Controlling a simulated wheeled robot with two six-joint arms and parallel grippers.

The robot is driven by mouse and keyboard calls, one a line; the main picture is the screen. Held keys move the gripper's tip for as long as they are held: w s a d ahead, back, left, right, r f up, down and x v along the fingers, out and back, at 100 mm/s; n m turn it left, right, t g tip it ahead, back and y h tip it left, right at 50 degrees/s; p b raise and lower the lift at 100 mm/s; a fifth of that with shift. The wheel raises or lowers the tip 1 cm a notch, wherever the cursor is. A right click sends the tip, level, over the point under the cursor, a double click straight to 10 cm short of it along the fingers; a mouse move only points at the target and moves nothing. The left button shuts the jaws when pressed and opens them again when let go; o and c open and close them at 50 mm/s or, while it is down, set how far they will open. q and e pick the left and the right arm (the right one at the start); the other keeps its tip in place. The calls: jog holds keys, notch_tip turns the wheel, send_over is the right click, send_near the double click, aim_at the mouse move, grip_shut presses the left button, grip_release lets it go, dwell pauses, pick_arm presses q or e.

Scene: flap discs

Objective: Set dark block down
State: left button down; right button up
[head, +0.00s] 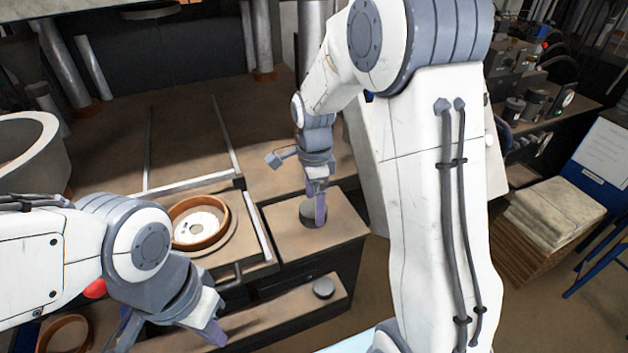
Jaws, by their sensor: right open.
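A dark grey round block (308,214) stands on the brown work surface near the middle of the head view. My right gripper (318,205) points down at it, open, with its near finger in front of the block. The far finger is hidden, so I cannot tell whether the fingers touch the block. A second dark round block (323,287) sits on the lower ledge (270,318). My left gripper (170,338) is open and empty at the lower left, its fingers spread apart.
A brown ring (181,210) with a white disc (198,226) inside sits on a round plate left of the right gripper. A large pale tub (35,150) stands at the left. Stacked folded cloths (555,210) and a machine bench (545,110) are at the right.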

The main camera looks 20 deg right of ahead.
aim_at(314, 207)
notch_tip(314, 207, up, 10)
jog(key=s+a+f+n, duration=0.1)
jog(key=s+a+n, duration=0.9)
jog(key=a+n, duration=0.15)
jog(key=s+a+f+n, duration=0.1)
jog(key=s+f+n, duration=0.1)
jog(key=s+n, duration=0.5)
jog(key=s+a+f+n+y, duration=0.1)
jog(key=s+a+f+n, duration=0.1)
jog(key=s+n, duration=0.4)
jog(key=shift+s+n+b, duration=0.35)
jog(key=shift+s+n, duration=0.05)
jog(key=shift+n, duration=0.75)
